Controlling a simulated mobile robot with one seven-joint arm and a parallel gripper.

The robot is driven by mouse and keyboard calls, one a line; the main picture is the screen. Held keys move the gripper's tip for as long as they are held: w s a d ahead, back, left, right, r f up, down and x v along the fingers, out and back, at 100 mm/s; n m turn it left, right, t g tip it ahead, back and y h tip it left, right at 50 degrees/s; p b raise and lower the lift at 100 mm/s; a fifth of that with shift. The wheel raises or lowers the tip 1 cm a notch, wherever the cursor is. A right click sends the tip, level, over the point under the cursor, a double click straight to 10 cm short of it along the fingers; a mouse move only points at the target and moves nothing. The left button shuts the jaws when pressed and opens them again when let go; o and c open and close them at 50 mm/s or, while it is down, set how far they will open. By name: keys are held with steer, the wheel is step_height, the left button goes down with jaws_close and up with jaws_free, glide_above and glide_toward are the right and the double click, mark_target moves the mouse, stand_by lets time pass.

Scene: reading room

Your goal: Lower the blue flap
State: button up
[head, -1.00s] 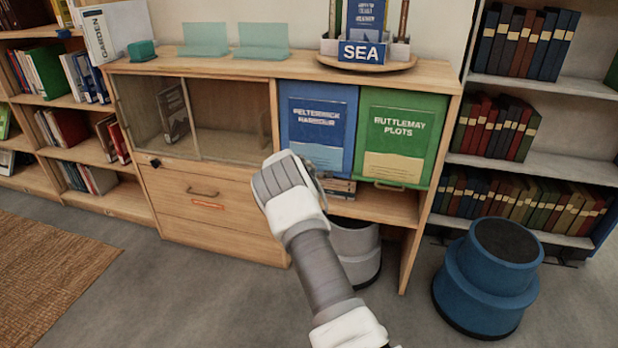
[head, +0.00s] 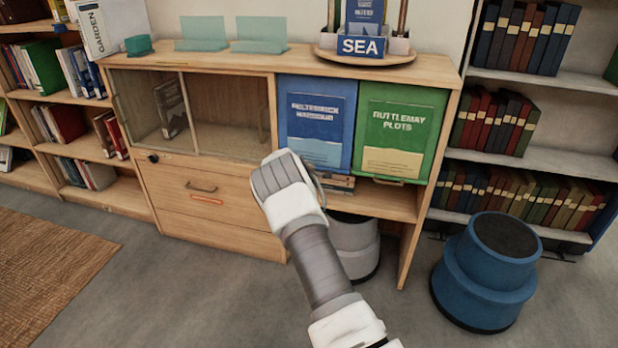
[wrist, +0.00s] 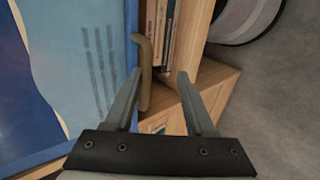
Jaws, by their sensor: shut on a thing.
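The blue flap (head: 316,125), lettered "Pelterwick Harbour", covers the upper part of its cabinet bay, beside the green flap. Its lower edge is partly hidden behind my wrist, and books show below it. In the wrist view the blue flap (wrist: 75,75) fills the left side, with a brass-coloured handle (wrist: 144,75) at its edge. My gripper (wrist: 158,76) has its fingers on either side of this handle, the left finger close against it. My gripper is shut on the handle. In the head view the fingers are hidden by my wrist.
The green flap (head: 402,130) hangs to the right. Books (head: 339,183) lie in the bay below. A grey stool (head: 354,245) stands under the cabinet and a blue stool (head: 485,275) at the right. A tray (head: 367,58) sits on top. Floor is clear at the left.

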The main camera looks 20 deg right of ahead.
steer(key=shift+s+f, duration=0.15)
steer(key=shift+f, duration=0.05)
steer(key=p+v, duration=0.4)
steer(key=v, duration=1.3)
steer(key=shift+r, duration=0.35)
